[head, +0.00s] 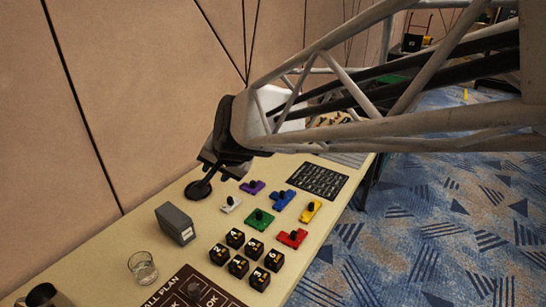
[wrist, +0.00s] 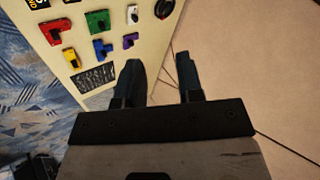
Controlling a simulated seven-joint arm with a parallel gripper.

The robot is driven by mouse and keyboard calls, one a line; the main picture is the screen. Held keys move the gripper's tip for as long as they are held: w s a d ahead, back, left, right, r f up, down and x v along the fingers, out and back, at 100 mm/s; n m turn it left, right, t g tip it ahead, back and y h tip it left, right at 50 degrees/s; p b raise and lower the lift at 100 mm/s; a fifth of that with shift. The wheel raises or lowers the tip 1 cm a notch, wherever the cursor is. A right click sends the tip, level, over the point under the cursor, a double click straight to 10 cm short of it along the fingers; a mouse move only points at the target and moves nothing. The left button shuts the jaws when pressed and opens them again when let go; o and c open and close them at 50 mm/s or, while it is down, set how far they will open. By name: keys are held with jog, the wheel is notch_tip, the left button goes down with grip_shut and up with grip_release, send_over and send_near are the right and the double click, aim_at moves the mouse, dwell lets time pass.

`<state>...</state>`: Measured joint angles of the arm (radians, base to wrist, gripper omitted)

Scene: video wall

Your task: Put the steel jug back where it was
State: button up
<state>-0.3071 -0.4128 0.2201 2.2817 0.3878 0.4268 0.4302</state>
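The steel jug (head: 42,296) stands at the near left end of the table, cut off by the bottom edge of the head view. Only its dark upper part shows, and it is out of the wrist view. My gripper (head: 218,160) is far from it, above the table's back edge near the wall. In the wrist view my gripper (wrist: 160,80) has its two fingers apart, with only table edge and wall showing between them.
On the table (head: 100,248) are a glass (head: 142,267), a grey box (head: 175,223), several black number cubes (head: 238,266), coloured knobbed pieces (head: 259,220), a black round-based object (head: 198,190) below my gripper and a dark printed board (head: 165,297). The wall (head: 100,100) runs along the back.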

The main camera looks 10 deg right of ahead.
jog(key=s+d+f+n+g+h, duration=0.3)
jog(key=s+d+n+h, duration=0.1)
jog(key=s+d, duration=1.4)
jog(key=shift+s+d+n+g, duration=0.3)
jog(key=shift+s+d+g, duration=0.1)
jog(key=shift+s, duration=0.25)
